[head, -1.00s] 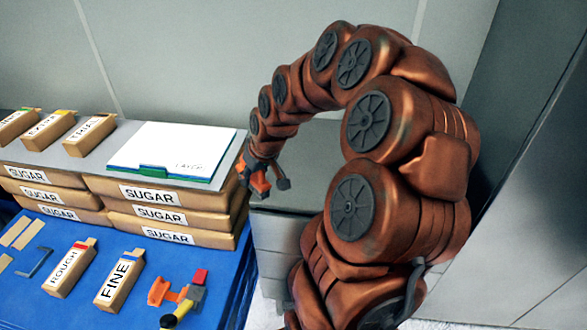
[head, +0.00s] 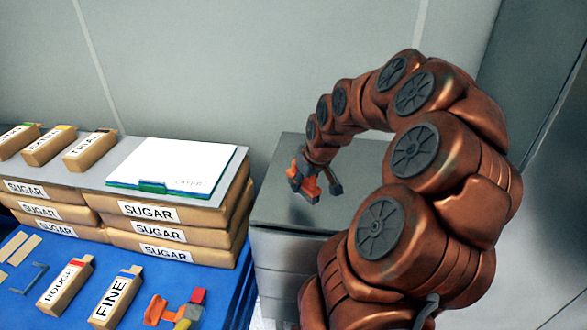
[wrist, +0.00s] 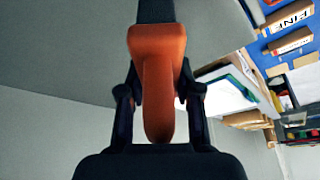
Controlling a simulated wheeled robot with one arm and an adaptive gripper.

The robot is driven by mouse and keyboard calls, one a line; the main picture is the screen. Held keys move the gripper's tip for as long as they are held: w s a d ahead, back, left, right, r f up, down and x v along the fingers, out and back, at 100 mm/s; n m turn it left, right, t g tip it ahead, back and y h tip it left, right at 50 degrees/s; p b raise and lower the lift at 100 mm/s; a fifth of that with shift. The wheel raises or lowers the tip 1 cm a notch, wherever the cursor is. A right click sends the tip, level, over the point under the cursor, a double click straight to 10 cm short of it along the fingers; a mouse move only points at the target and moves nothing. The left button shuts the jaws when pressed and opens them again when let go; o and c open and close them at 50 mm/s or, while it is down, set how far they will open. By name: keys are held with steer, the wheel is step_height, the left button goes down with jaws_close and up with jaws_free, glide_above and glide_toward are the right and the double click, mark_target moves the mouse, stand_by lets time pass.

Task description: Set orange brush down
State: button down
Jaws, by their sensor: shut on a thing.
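My gripper (head: 316,188) is at the end of my copper-coloured arm, over the grey cabinet top right of the sugar stack. It is shut on the orange brush (head: 308,184). In the wrist view, the orange part of the brush (wrist: 158,85) sits between the two dark fingers, and a dark part runs on past the top edge. The brush looks held above the grey surface, but the exact gap is hard to tell.
The grey cabinet top (head: 275,212) looks bare around my gripper. To its left stand stacked sugar packs (head: 152,212) with a white clipboard (head: 175,165) on top. The blue table (head: 145,277) holds labelled boxes, including the FINE box (head: 117,297), and an orange, red and yellow tool (head: 183,312).

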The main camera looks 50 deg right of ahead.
steer(key=w+d+p, duration=0.1)
steer(key=w+d, duration=0.1)
steer(key=w, duration=0.1)
steer(key=w+d+p, duration=0.1)
steer(key=w+d, duration=0.1)
steer(key=w, duration=0.1)
steer(key=w+d+f+p, duration=0.1)
steer(key=w+d, duration=0.1)
steer(key=w, duration=0.1)
steer(key=shift+w, duration=0.2)
steer(key=shift+a+f+p, duration=0.1)
steer(key=shift+f+p, duration=1.05)
steer(key=shift+f, duration=0.6)
steer(key=shift+f, duration=0.2)
steer(key=c, duration=0.8)
jaws_free()
